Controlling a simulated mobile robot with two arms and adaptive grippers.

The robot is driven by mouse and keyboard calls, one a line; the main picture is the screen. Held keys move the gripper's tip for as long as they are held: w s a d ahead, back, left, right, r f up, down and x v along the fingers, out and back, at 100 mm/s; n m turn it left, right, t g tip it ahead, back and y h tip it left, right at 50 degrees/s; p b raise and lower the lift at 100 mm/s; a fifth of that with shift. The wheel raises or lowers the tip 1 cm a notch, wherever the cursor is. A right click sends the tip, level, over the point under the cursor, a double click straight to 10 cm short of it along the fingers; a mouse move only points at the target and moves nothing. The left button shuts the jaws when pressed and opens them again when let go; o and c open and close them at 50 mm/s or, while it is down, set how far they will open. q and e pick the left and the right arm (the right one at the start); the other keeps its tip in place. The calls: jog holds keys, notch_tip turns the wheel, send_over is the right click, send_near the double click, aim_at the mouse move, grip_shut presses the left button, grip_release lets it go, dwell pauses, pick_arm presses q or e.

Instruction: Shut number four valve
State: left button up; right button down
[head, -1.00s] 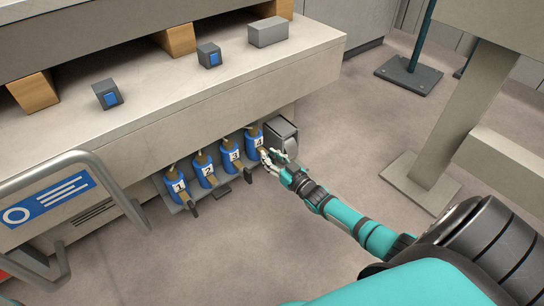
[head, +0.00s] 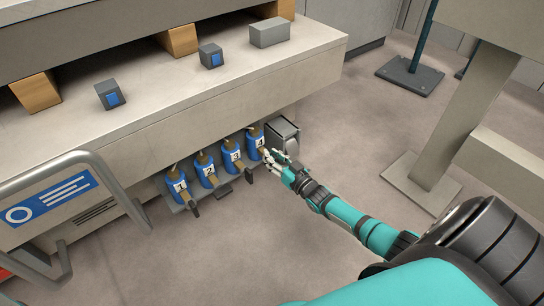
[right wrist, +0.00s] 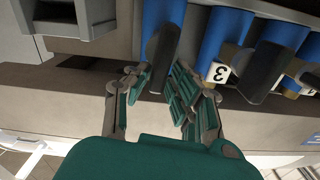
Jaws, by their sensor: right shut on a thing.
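The number four valve (head: 255,137) is a blue body with a white "4" label, at the right end of the row under the bench edge. In the right wrist view, its blue body (right wrist: 165,12) shows above its dark lever handle (right wrist: 163,55). My right gripper (head: 270,156) is at this valve, its fingers hiding the lever in the head view. In the right wrist view my right gripper (right wrist: 163,92) has its fingers on both sides of the handle's lower end and is shut on it. My left gripper is not in view.
Valves three (head: 231,153), two (head: 206,170) and one (head: 177,187) stand to the left, with dark levers jutting outward. A grey box (head: 285,135) sits just right of valve four. A metal rail (head: 100,165) stands at left. The floor in front is clear.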

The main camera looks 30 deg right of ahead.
jog(key=m, duration=0.1)
jog(key=d+m, duration=0.1)
jog(key=m, duration=0.1)
jog(key=d+m, duration=0.1)
jog(key=m, duration=0.1)
jog(key=shift+d+f, duration=0.25)
jog(key=c, duration=1.4)
grip_release()
jog(key=shift+s+a+f, duration=0.2)
jog(key=shift+o, duration=0.4)
jog(key=shift+a+f, duration=0.15)
jog(key=shift+a, duration=0.05)
jog(key=shift+w, duration=0.1)
jog(key=shift+r, duration=0.25)
jog(key=s, duration=1.2)
jog(key=shift+d, duration=0.4)
